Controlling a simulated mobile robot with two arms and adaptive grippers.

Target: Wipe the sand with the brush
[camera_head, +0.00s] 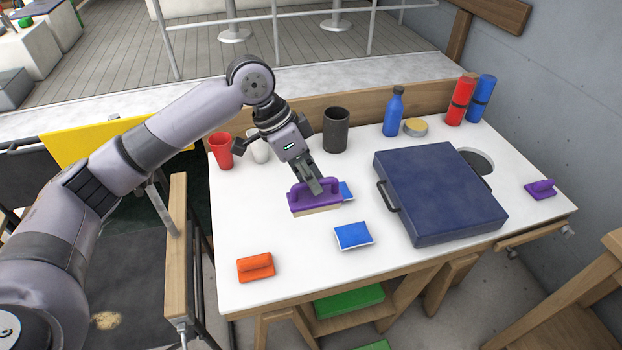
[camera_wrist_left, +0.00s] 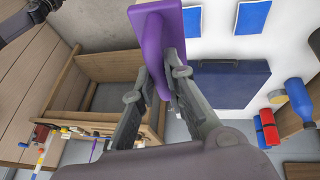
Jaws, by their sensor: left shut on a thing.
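A purple brush (camera_head: 302,203) with a pale underside is held just over the white table; I cannot tell whether it touches the top. My left gripper (camera_head: 322,187) is shut on its handle. In the left wrist view the purple brush (camera_wrist_left: 152,42) sits between the fingers of my left gripper (camera_wrist_left: 172,75). A tan patch that looks like sand (camera_head: 107,320) lies on a dark surface at the lower left, well away from the brush. My right gripper is not in view.
The white table (camera_head: 305,270) holds a dark blue case (camera_head: 440,190), a blue pad (camera_head: 353,236), an orange block-like tool (camera_head: 256,267), a red cup (camera_head: 221,150), a black cup (camera_head: 336,129) and a blue bottle (camera_head: 394,112). A wooden rail (camera_head: 178,235) stands between table and dark surface.

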